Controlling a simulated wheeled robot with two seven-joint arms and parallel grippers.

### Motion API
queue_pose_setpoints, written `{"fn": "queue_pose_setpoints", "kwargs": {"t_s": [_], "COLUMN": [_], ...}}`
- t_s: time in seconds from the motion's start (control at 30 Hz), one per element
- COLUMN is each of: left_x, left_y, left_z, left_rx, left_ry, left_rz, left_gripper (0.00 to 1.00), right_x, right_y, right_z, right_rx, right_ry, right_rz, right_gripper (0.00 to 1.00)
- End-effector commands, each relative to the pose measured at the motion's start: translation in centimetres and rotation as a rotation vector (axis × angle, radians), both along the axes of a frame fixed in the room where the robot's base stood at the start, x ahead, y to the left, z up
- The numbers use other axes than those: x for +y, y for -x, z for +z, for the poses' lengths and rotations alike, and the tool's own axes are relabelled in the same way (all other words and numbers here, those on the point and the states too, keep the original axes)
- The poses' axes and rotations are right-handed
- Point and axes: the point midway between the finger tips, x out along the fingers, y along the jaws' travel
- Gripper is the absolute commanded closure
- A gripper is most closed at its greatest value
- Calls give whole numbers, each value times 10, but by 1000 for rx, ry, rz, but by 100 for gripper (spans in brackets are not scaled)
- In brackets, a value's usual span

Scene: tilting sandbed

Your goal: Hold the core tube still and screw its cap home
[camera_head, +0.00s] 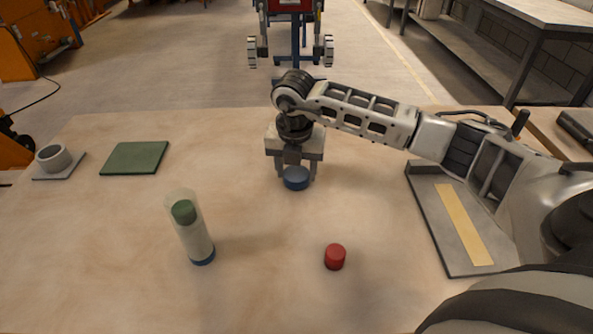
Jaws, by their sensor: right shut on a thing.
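The core tube (196,238) stands on the sand-coloured table at the left front. It is clear and pale, with green matter near its top and a blue band at its foot. A blue cap (296,180) is between the fingers of my right gripper (296,174), which is shut on it from above. A red cap (335,257) sits apart on the table, to the right of the tube. Which cap belongs to the tube I cannot tell. My left gripper is not in view.
A grey round holder (54,158) on a square base stands at the far left, beside a green mat (135,157). A grey tray with a yellowish strip (464,225) lies at the right, partly behind my right arm. The table between tube and red cap is clear.

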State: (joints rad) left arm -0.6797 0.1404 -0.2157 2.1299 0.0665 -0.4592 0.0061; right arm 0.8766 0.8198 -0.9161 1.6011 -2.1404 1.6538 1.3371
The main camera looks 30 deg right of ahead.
Motion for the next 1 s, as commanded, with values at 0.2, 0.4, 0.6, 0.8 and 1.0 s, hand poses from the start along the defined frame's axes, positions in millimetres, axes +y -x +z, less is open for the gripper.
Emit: {"fn": "queue_pose_setpoints", "kwargs": {"t_s": [0.2, 0.4, 0.6, 0.8, 1.0], "left_x": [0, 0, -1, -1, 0], "left_y": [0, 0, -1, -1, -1], "left_z": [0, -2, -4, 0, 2], "left_rx": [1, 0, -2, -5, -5], "left_ry": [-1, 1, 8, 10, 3], "left_rz": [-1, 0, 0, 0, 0], "left_gripper": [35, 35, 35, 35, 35], "right_x": [0, 18, 42, 58, 66], "right_y": [-1, 33, 76, 108, 122], "right_z": [29, 73, 101, 119, 126], "right_rx": [-5, -7, -4, -3, -1], "right_ry": [1, 2, 0, 2, 1], "right_rz": [0, 5, 7, 2, 0], "right_gripper": [68, 68, 68, 68, 68]}}
